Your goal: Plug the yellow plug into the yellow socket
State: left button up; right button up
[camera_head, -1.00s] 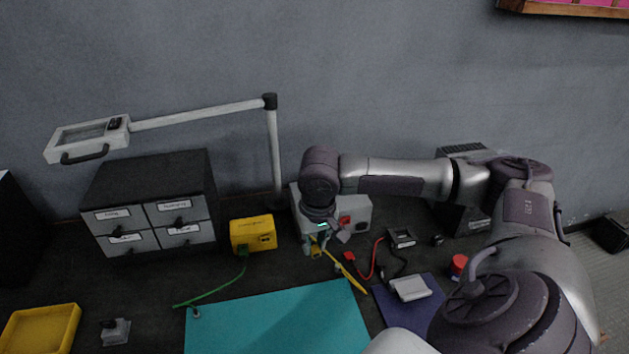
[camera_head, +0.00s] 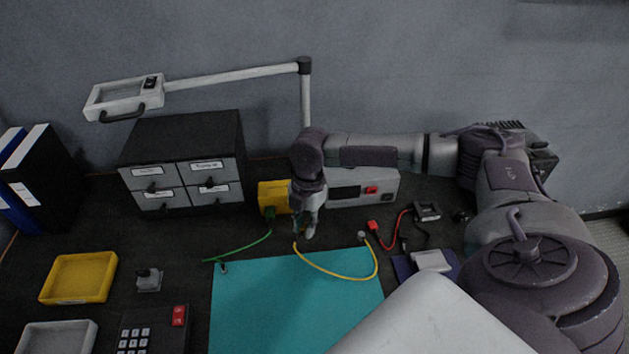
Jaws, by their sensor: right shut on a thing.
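My right gripper (camera_head: 305,226) is shut, pointing down, just to the right of the yellow box (camera_head: 270,196) and above the back edge of the teal mat. The yellow cable (camera_head: 335,276) curves from beneath its fingertips over the mat to a pale end piece (camera_head: 361,236). The yellow plug itself is mostly hidden between the fingers. The yellow box's right part is hidden behind my right gripper, and I cannot make out the yellow socket. My left gripper is out of view.
A green cable (camera_head: 245,250) runs from the yellow box's front to the mat. A white device (camera_head: 380,187) stands behind my right arm. Red and black leads (camera_head: 398,230) lie to the right. The teal mat (camera_head: 285,310) is mostly clear. A drawer cabinet (camera_head: 185,135) stands left.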

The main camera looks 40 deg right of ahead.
jog(key=n, duration=0.3)
jog(key=w+a+n, duration=0.1)
jog(key=shift+f+g, duration=0.2)
jog(key=shift+g, duration=0.1)
jog(key=n, duration=0.4)
jog(key=shift+w+a+f+h+p, duration=0.2)
jog(key=shift+w+f+h+p, duration=0.05)
jog(key=shift+w+h+p, duration=0.15)
jog(key=shift+w+d+f+b, duration=0.2)
jog(key=shift+w+d+b, duration=0.15)
jog(key=shift+w+b, duration=0.35)
jog(key=shift+w+d+b, duration=0.65)
jog(key=shift+w+b, duration=0.25)
jog(key=shift+b, duration=0.3)
jog(key=shift+w+d+r+b, duration=0.15)
jog(key=shift+w+d+b, duration=0.35)
jog(key=shift+w+b, duration=0.25)
jog(key=shift+r+p, duration=0.1)
jog(key=shift+p, duration=0.2)
jog(key=shift+p, duration=0.35)
